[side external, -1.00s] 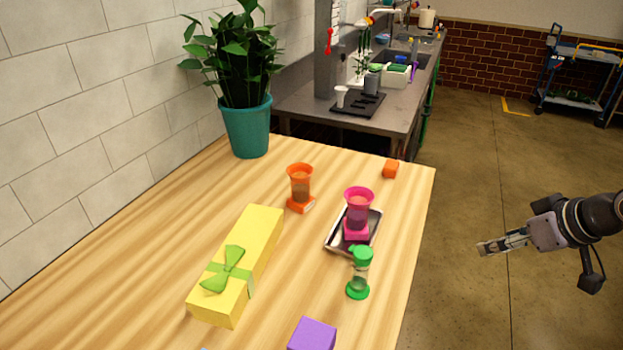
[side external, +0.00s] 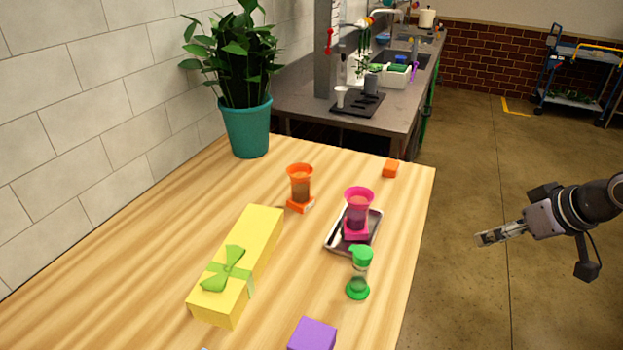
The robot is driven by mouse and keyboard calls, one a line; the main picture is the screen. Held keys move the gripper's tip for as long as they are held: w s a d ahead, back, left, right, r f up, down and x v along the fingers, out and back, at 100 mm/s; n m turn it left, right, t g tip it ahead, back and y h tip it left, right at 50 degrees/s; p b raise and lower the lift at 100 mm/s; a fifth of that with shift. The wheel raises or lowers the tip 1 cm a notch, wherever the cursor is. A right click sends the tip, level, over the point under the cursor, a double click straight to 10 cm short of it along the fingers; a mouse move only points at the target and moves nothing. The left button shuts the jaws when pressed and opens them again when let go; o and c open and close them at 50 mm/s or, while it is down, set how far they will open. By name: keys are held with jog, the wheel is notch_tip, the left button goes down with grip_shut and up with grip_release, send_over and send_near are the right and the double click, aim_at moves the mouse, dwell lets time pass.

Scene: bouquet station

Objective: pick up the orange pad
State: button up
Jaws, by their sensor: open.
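A small orange block (side external: 391,169) lies on the wooden table near its far right corner, with nothing on it. A flat orange square base (side external: 302,205) sits under an orange flared cup (side external: 299,180) left of the middle; I cannot tell whether base and cup are one piece. Either orange piece could be the pad. My gripper (side external: 480,239) is off the table's right edge, well away from both, pointing left toward the table. It is open with nothing visible in it; the gap between its fingers is hard to see from this side.
A magenta cup (side external: 358,205) stands on a metal tray (side external: 374,222), between my gripper and the orange cup. A green-capped hourglass-shaped jar (side external: 360,272), a purple block (side external: 312,334), a yellow gift box (side external: 240,262) and a potted plant (side external: 247,125) also stand on the table.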

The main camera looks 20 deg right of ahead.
jog(key=w+r+m+g, duration=0.1)
jog(key=w+r+m, duration=0.1)
jog(key=w+r, duration=0.55)
jog(key=m+g+h, duration=0.3)
jog(key=m, duration=0.4)
send_over(391, 166)
jog(key=s+a, duration=0.3)
jog(key=a, duration=0.1)
notch_tip(391, 166, down, 6)
jog(key=x, duration=1.1)
jog(key=shift+s+d+r, duration=0.1)
jog(key=shift+d, duration=0.15)
jog(key=c, duration=1.1)
